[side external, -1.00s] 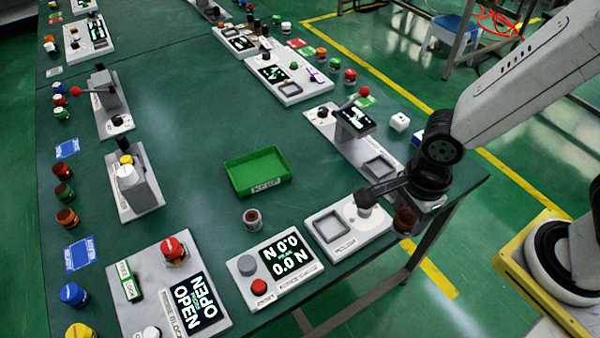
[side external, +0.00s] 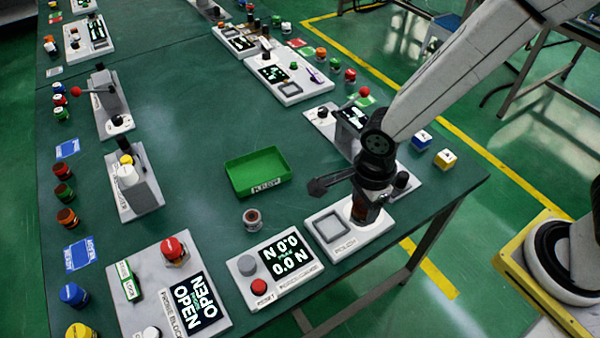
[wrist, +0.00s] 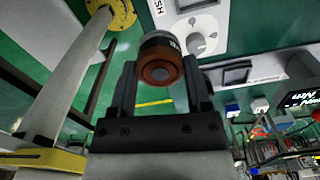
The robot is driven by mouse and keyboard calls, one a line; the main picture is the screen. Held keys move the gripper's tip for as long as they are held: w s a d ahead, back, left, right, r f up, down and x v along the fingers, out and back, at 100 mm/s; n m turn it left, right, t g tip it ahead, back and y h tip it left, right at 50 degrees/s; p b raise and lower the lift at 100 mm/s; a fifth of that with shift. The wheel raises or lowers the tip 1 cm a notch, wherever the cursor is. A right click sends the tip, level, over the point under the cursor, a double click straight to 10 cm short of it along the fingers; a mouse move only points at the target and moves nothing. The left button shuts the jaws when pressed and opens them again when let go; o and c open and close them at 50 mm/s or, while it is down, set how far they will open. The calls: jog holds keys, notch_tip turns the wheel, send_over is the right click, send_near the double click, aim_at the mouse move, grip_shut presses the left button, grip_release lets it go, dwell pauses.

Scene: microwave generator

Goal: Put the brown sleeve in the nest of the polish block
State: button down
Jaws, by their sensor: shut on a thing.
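My gripper (side external: 366,203) is shut on the brown sleeve (side external: 358,212), over the right part of the polish block (side external: 345,247). In the wrist view the sleeve (wrist: 160,70) sits between the two fingers, its round brown end facing the camera. The polish block (wrist: 185,18) is beyond the fingertips there, with its knob (wrist: 200,43) to the right of the sleeve. The square grey nest (side external: 328,226) is empty, left of my gripper in the side view. My gripper hides part of the block's right end. The height of the sleeve above the block is hard to tell.
A force gauge block (side external: 275,268) stands left of the polish block. A small dark-red-topped part (side external: 252,219) and a green tray (side external: 258,172) are behind it. A grey station with a screen (side external: 350,120) stands behind my gripper.

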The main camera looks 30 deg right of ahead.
jog(key=shift+w+a+f, duration=0.35)
jog(key=shift+w+f, duration=0.5)
jog(key=shift+f, duration=0.1)
jog(key=shift+w+a+f, duration=0.3)
jog(key=shift+w+f, duration=0.55)
jog(key=shift+f, duration=0.15)
jog(key=shift+w+a+f, duration=0.35)
jog(key=shift+w+f, duration=0.5)
jog(key=shift+f, duration=0.1)
jog(key=shift+w+a+f, duration=0.15)
jog(key=shift+w+f, duration=0.15)
jog(key=shift+f, duration=1.55)
jog(key=shift+f, duration=0.1)
jog(key=shift+c, duration=0.2)
grip_release()
notch_tip(320, 180, up, 12)
